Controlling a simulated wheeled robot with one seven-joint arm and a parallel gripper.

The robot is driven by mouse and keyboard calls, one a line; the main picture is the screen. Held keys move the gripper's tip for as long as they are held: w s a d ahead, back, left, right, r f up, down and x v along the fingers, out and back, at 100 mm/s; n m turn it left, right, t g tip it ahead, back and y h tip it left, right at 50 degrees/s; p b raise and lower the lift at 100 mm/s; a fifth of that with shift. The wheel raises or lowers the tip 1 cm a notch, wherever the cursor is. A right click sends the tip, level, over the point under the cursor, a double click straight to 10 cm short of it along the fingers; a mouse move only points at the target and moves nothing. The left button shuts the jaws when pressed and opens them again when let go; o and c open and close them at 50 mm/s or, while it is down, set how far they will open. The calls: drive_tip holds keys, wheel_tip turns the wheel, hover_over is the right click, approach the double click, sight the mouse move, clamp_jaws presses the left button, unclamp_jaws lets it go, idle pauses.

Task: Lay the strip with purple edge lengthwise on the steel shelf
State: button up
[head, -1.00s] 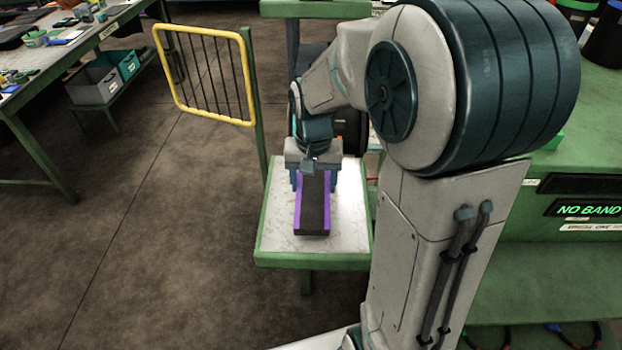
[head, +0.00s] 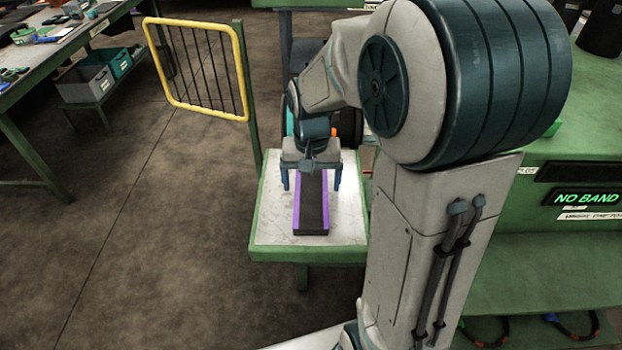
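The strip with purple edges (head: 311,212) is a dark bar with a purple line along each long side. It lies on the pale steel shelf (head: 269,222), which has a green frame, and runs from near the front edge towards the back. My gripper (head: 312,182) is over the strip's far end. Its two blue fingers stand apart on either side of the strip, with a visible gap to each edge. The gripper is open, and its body hides the strip's far end.
A yellow barred frame (head: 243,72) on a green post stands behind the shelf to the left. A green bench with a lit "NO BAND" sign (head: 587,198) is at the right. A cluttered worktable (head: 20,124) is at the far left. The floor between is clear.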

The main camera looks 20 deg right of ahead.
wheel_tip(320, 180, up, 14)
drive_tip(key=s+f+n+t, duration=0.1)
drive_tip(key=s+f, duration=0.1)
drive_tip(key=s, duration=0.2)
drive_tip(key=s+f+n+t, duration=0.1)
drive_tip(key=s+f, duration=0.2)
drive_tip(key=s, duration=0.2)
drive_tip(key=s+f+n+t, duration=0.1)
drive_tip(key=s+f, duration=0.1)
drive_tip(key=s, duration=0.2)
drive_tip(key=shift+s+a+f+n, duration=0.3)
drive_tip(key=shift+s+a+f, duration=0.05)
drive_tip(key=shift+s+a, duration=0.05)
